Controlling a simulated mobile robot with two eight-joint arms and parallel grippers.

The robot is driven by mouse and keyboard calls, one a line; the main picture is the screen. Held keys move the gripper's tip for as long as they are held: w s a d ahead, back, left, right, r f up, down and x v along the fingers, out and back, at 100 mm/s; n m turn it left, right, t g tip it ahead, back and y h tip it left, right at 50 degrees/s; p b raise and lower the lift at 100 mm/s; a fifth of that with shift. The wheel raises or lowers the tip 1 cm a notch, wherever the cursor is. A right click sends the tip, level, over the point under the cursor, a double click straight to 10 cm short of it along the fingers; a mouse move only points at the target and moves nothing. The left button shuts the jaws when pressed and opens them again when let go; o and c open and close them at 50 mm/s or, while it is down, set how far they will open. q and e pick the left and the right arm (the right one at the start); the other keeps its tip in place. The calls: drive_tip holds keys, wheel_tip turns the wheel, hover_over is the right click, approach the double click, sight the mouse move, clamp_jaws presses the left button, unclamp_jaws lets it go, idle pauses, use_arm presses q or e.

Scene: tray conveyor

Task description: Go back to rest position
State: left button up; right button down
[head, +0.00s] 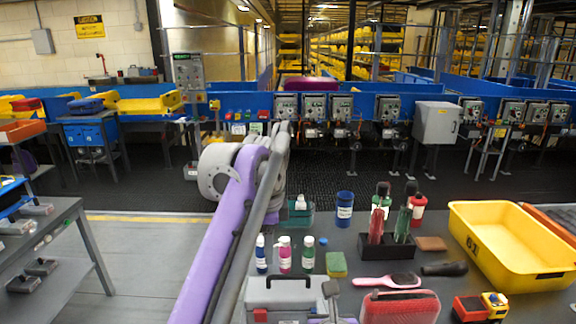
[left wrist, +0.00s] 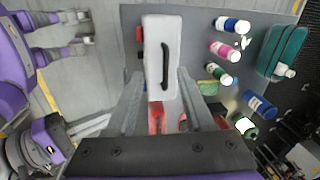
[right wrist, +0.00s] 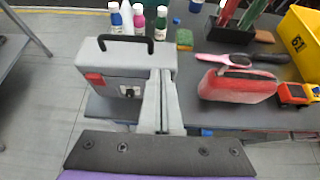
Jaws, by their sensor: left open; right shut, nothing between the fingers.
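The task names no object; my grippers are what matters. My left gripper (left wrist: 160,74) is open in the left wrist view, its fingers spread on either side of a grey toolbox (left wrist: 163,35) with a dark handle; I cannot tell whether they touch it. My right gripper (right wrist: 161,72) is shut and empty in the right wrist view, just right of the toolbox (right wrist: 118,75). In the head view, a purple and grey arm of mine crosses the middle and hides part of the table; the toolbox (head: 283,292) sits at its lower right.
The table holds several bottles (head: 284,255), a black holder (head: 386,250), a red case (head: 400,308), a pink hairbrush (head: 386,281) and a yellow bin (head: 490,250). A grey bench (head: 60,225) stands at left. Open floor (head: 140,260) lies between bench and table.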

use_arm(q)
drive_tip(key=s+a+f+n+t, duration=0.1)
drive_tip(key=s+a+f+n, duration=0.3)
drive_tip(key=s+f, duration=0.4)
drive_tip(key=s+a+f+n+t, duration=0.1)
drive_tip(key=s+a+f+n, duration=0.4)
drive_tip(key=s+f+n, duration=0.2)
drive_tip(key=s+a+f+n+t, duration=0.1)
drive_tip(key=s+a+f+n, duration=0.3)
drive_tip(key=s+f, duration=0.6)
drive_tip(key=shift+s+a+f+n+t, duration=0.25)
drive_tip(key=shift+s+f+n+t, duration=0.1)
drive_tip(key=shift+s+n, duration=0.6)
use_arm(e)
drive_tip(key=s+d+f+m+g, duration=0.3)
drive_tip(key=s+d+f+m, duration=0.2)
drive_tip(key=m, duration=1.3)
drive_tip(key=s+d+f+m+g, duration=0.3)
drive_tip(key=s+d+f+m, duration=0.2)
drive_tip(key=s+f+m, duration=0.7)
drive_tip(key=s+m, duration=0.1)
drive_tip(key=m, duration=0.5)
drive_tip(key=shift+s+d+g, duration=0.15)
drive_tip(key=shift+d+g, duration=0.1)
drive_tip(key=shift+g, duration=0.05)
